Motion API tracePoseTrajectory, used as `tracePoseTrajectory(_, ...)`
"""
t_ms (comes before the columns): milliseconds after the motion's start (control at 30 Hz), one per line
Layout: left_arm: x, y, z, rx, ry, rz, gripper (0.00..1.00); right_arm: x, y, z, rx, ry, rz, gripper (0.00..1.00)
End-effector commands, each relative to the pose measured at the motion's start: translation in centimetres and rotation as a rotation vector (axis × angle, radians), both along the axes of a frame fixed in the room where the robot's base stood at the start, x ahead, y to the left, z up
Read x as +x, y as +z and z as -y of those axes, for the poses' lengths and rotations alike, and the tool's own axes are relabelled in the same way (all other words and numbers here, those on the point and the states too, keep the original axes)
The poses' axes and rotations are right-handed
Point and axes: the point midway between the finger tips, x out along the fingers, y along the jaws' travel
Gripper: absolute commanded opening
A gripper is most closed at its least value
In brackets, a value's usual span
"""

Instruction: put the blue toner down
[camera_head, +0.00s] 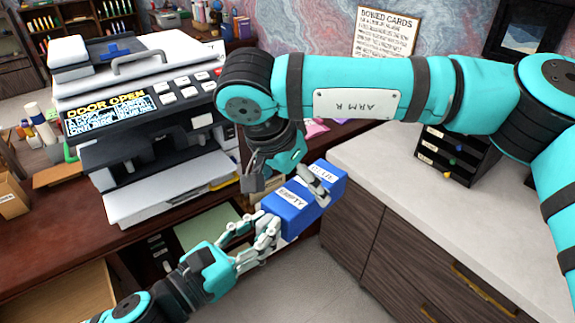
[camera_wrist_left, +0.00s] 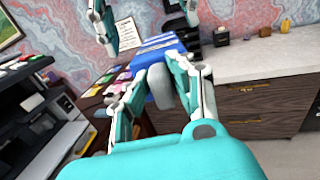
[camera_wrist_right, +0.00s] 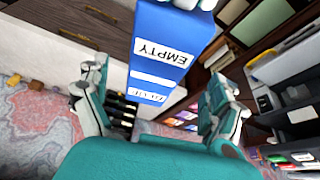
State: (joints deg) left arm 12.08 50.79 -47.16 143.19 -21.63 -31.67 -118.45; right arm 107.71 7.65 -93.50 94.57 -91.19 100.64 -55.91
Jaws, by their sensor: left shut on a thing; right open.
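The blue toner (camera_head: 300,203) is a blue box with white labels, one reading "EMPTY". My left gripper (camera_head: 268,232) is shut on its lower left end and holds it in the air in front of the desk. The toner also shows in the left wrist view (camera_wrist_left: 157,48) beyond the fingers, and large in the right wrist view (camera_wrist_right: 165,45). My right gripper (camera_head: 290,182) is open around or just above the toner's upper side. In the right wrist view its fingers (camera_wrist_right: 160,105) stand wide apart on either side, apart from the toner.
The printer (camera_head: 160,120) displays "DOOR OPEN" on the dark red desk (camera_head: 60,225) at left. A pale counter (camera_head: 430,195) over wooden drawers lies at right, with a black drawer organiser (camera_head: 455,155). A sign (camera_head: 388,32) is on the wall. The counter's front part is clear.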

Motion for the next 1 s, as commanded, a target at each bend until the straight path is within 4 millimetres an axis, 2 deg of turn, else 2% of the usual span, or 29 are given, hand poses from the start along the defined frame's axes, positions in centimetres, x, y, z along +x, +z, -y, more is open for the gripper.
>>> tracePoseTrajectory(100,0.0,0.1,0.0,-0.001,-0.001,0.003,0.00,0.6,-2.2,0.6,0.000,-0.001,-0.003,0.94)
tracePoseTrajectory(300,0.0,0.1,0.0,-0.001,-0.001,0.003,0.00,1.5,-4.6,1.2,0.002,-0.001,-0.001,0.94)
tracePoseTrajectory(500,0.0,0.1,0.0,-0.001,-0.001,0.003,0.00,1.8,-5.7,1.4,0.003,0.000,-0.002,0.94)
tracePoseTrajectory(767,0.0,0.1,0.0,-0.001,-0.001,0.003,0.00,1.8,-5.7,1.4,0.003,0.000,0.000,0.94)
tracePoseTrajectory(1000,0.0,0.1,0.1,-0.002,-0.002,0.004,0.00,1.8,-5.7,1.4,0.004,0.000,-0.001,0.63)
